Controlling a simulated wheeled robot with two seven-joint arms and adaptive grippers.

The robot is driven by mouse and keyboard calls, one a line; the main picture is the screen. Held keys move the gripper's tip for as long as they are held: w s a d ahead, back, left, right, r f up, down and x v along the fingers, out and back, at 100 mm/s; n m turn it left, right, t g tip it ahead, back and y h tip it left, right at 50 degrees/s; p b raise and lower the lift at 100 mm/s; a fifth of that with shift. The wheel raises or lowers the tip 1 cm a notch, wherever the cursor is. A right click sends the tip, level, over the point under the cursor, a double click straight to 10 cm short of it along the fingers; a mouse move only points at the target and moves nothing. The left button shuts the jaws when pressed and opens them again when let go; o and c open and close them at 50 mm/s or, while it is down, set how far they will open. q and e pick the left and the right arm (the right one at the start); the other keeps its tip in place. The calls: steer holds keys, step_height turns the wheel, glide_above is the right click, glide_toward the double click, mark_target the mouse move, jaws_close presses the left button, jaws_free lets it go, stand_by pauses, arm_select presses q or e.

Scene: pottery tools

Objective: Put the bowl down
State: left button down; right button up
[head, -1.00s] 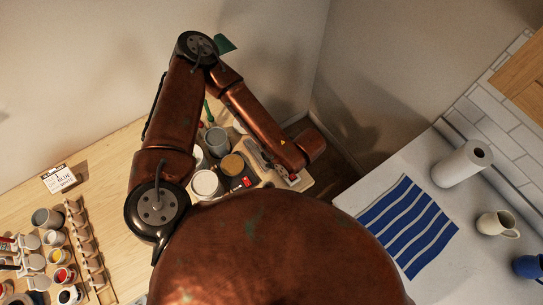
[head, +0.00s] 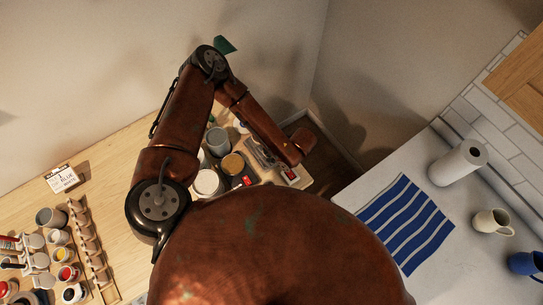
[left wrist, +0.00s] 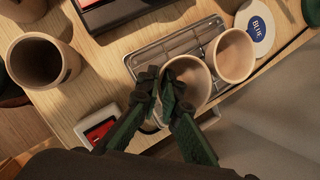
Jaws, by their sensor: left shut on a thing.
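In the left wrist view my left gripper (left wrist: 158,92), with dark green fingers, is shut on a small beige bowl (left wrist: 196,74). The fingers grip the near-left side of its rim and hide part of its wall. The bowl is over the edge of a wire-grid metal tray (left wrist: 150,58); I cannot tell whether it touches the tray. A similar beige vessel (left wrist: 234,54) stands just right of it. In the head view my left arm reaches over the wooden bench's (head: 112,160) right end, and its gripper and the bowl are hidden beneath the arm. My right gripper is not in view.
A brown cup (left wrist: 43,61) stands at the left, and a red-and-white box (left wrist: 101,130) lies near the bench edge. A round "BLUE" label (left wrist: 256,28) is beyond the vessels. Several jars, including a grey one (head: 217,141), crowd the bench. A striped cloth (head: 407,223) lies on the right counter.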

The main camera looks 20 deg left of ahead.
arm_select(q)
steer(key=shift+f, duration=0.15)
steer(key=c, duration=2.1)
jaws_free()
steer(key=b+v, duration=0.1)
steer(key=v, duration=1.1)
steer(key=shift+r+b, duration=0.2)
steer(key=shift+b, duration=0.15)
